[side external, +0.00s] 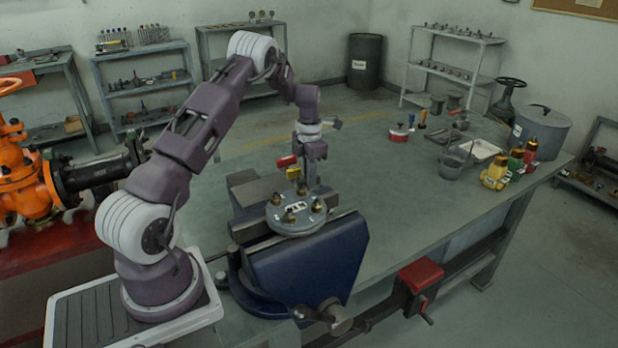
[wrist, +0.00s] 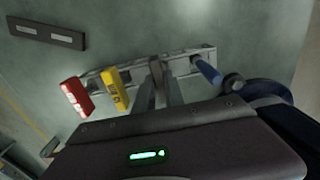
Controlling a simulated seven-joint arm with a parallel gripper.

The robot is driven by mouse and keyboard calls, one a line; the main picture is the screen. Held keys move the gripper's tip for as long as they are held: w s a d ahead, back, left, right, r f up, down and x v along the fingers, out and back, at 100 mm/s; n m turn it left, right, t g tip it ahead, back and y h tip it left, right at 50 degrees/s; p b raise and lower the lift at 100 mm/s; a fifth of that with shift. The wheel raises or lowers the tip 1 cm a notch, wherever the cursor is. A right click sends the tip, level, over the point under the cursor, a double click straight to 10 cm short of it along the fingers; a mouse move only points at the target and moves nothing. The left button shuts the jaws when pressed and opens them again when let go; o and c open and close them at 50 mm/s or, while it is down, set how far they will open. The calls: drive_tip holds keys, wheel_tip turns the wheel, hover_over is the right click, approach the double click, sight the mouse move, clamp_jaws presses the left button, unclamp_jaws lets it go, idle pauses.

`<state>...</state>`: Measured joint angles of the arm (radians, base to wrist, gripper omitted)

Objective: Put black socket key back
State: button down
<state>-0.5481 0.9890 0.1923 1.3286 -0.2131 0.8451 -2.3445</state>
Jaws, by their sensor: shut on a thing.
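My gripper (wrist: 160,64) is shut at a pale rail (wrist: 202,62) in the wrist view, on what I take to be the black socket key. The key is mostly hidden by the fingers and my gripper body, so I cannot tell whether it sits in the rail. A red-handled piece (wrist: 76,97) and a yellow-handled piece (wrist: 115,90) are at the rail left of the fingers. A blue-handled piece (wrist: 207,71) is to the right. In the side external view my gripper (side external: 312,182) is low behind the vise, right beside the red piece (side external: 287,160) and yellow piece (side external: 293,173).
A blue vise (side external: 310,265) holds a round grey flange (side external: 297,215) with brass fittings, close in front of my gripper. A dark flat bar (wrist: 46,33) lies beyond the rail.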

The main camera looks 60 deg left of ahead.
drive_tip(key=shift+f, duration=0.1)
drive_tip(key=c, duration=1.8)
unclamp_jaws()
drive_tip(key=shift+f, duration=0.1)
drive_tip(key=shift+c, duration=0.2)
drive_tip(key=o, duration=0.4)
drive_tip(key=shift+o, duration=0.2)
